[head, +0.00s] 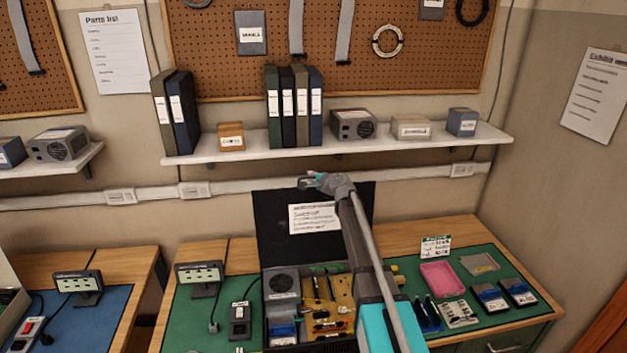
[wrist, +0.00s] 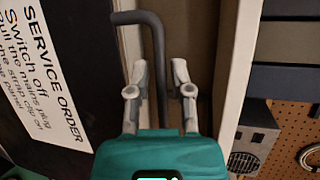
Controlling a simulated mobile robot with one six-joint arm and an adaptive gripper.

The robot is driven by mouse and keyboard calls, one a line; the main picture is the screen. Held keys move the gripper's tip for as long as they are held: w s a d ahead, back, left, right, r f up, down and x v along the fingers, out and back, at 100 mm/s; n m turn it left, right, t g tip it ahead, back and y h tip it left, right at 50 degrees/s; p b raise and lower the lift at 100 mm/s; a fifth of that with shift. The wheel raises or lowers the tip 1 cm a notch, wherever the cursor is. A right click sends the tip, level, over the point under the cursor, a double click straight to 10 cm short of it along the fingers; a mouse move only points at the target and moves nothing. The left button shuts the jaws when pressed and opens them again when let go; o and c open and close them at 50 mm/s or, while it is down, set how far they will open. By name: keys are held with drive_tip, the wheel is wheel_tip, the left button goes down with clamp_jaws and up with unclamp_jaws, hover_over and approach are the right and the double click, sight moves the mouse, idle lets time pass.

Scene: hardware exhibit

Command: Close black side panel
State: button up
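The black side panel (head: 270,225) stands upright, swung open at the back of the open computer case (head: 281,283), with a white service order label on it. In the wrist view the panel (wrist: 70,40) fills the left side. A grey bent handle (wrist: 155,45) sticks out from its edge and runs between my fingers. My gripper (head: 308,181) is at the panel's top edge in the head view. In the wrist view my gripper (wrist: 160,75) is open, with visible gaps on both sides of the handle. The handle's lower end is hidden behind my gripper.
A wall shelf (head: 400,142) with binders and boxes hangs above and behind my gripper. A green bench mat (head: 540,318) right of the case holds a pink tray (head: 442,279) and small parts. A display stand (head: 200,275) and a switch box (head: 240,318) are to the left.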

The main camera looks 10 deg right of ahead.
clamp_jaws()
drive_tip(key=shift+d, duration=0.1)
drive_tip(key=shift+s, duration=0.2)
